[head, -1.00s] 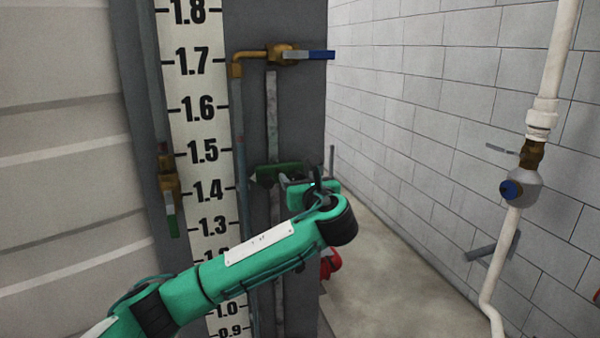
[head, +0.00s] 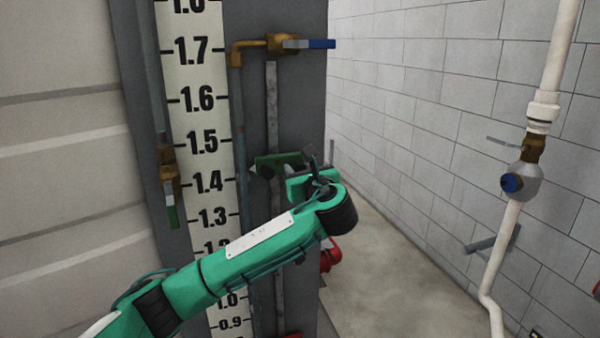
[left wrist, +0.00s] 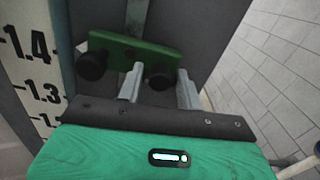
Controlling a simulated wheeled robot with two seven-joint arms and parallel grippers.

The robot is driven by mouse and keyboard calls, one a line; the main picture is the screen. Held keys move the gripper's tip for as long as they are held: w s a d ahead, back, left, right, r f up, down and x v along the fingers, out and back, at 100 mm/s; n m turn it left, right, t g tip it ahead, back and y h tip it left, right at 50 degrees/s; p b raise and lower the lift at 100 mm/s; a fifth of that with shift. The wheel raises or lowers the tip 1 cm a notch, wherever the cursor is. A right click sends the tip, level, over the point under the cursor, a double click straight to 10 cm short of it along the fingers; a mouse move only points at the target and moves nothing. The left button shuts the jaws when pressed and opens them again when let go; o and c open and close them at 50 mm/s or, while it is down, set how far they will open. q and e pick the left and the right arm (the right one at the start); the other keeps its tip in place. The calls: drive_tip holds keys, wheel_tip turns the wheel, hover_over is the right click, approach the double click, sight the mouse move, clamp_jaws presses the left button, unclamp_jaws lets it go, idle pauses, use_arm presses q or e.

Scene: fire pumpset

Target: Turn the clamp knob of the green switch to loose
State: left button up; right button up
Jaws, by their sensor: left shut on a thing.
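The green switch (head: 272,163) is a flat green bar on a grey vertical strip, left of the dark panel's edge in the head view. In the left wrist view the green bar (left wrist: 135,48) slants slightly down to the right. A black knob (left wrist: 92,68) sits at its left end. The clamp knob, a second black knob (left wrist: 160,79), sits near its right end. My left gripper (left wrist: 160,71) has one grey finger on each side of this right knob and is shut on it. In the head view the left gripper (head: 312,184) largely hides the knob. My right gripper is not in view.
A blue-handled valve (head: 310,44) is above, and a green-handled valve (head: 171,200) is left of the white gauge board (head: 197,120). A red part (head: 331,255) is below my wrist. A white pipe (head: 510,240) stands right. Clear floor (head: 390,285) lies between.

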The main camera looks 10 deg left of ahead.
use_arm(q)
drive_tip(key=shift+s+a+f+n+b, duration=0.1)
drive_tip(key=shift+n+b, duration=2.7)
drive_tip(key=shift+n, duration=1.4)
drive_tip(key=shift+f+n+b, duration=0.1)
drive_tip(key=shift+n+b, duration=2.65)
drive_tip(key=shift+n, duration=1.45)
drive_tip(key=shift+r, duration=0.1)
drive_tip(key=o, duration=1)
drive_tip(key=shift+s, duration=0.1)
